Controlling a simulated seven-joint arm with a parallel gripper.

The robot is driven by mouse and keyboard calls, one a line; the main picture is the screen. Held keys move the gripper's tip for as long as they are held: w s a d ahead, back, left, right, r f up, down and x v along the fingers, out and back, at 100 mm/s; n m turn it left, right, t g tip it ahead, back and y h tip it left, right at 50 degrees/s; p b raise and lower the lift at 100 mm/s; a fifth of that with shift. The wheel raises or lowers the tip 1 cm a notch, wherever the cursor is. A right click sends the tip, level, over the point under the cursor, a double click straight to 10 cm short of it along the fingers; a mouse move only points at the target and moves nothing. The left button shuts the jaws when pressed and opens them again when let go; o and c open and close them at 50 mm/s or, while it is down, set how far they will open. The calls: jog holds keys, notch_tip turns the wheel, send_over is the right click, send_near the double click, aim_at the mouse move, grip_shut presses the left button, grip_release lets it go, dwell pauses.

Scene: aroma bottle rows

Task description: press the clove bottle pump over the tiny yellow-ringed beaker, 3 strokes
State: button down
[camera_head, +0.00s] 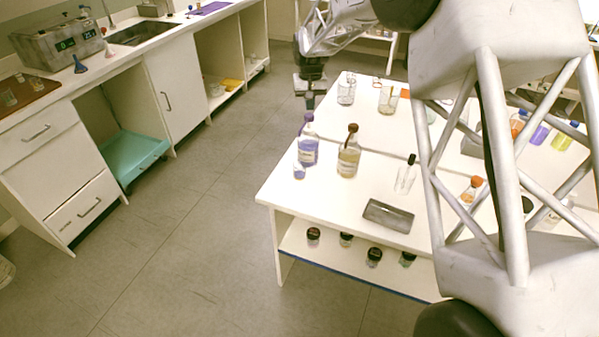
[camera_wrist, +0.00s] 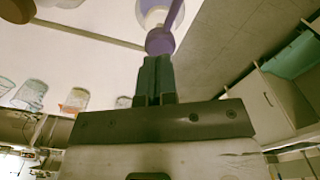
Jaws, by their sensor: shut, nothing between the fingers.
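A clear bottle of violet liquid (camera_head: 308,152) with a purple pump top (camera_head: 308,118) stands at the table's left edge. A bottle of amber liquid (camera_head: 348,160) with a brown pump top stands to its right. I cannot read either label, so I cannot tell which is clove. A tiny beaker (camera_head: 299,171) with violet contents stands close in front of the violet bottle; its ring colour is too small to tell. My gripper (camera_head: 310,100) is shut and empty, pointing down just above the purple pump. In the wrist view the fingertips (camera_wrist: 155,65) appear close to the purple pump head (camera_wrist: 160,41); contact is unclear.
Glass beakers (camera_head: 346,90) stand farther back on the white table. A clear dropper-like bottle (camera_head: 405,176) and a grey tray (camera_head: 388,215) are at the front right. Dark-lidded jars (camera_head: 374,256) sit on the lower shelf. Open floor lies left of the table.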

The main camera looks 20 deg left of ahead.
jog(key=shift+r, duration=3)
jog(key=s+d+r+m, duration=0.1)
jog(key=s+d+r, duration=0.35)
jog(key=d, duration=0.55)
jog(key=s+d+r+m+t, duration=0.1)
jog(key=s+d+r, duration=0.4)
jog(key=d, duration=0.5)
jog(key=s+d+r+m, duration=0.1)
jog(key=s+d+r, duration=0.2)
jog(key=s+d, duration=0.6)
jog(key=s+d+f+m, duration=0.1)
jog(key=s+d+f, duration=0.1)
jog(key=s+d, duration=0.8)
jog(key=s+d+f+m+t, duration=0.1)
jog(key=s+d+f+m, duration=0.1)
jog(key=s+d, duration=0.9)
jog(key=s+f, duration=0.1)
jog(key=s, duration=0.7)
jog(key=shift+d+t, duration=0.2)
jog(key=shift+t, duration=0.1)
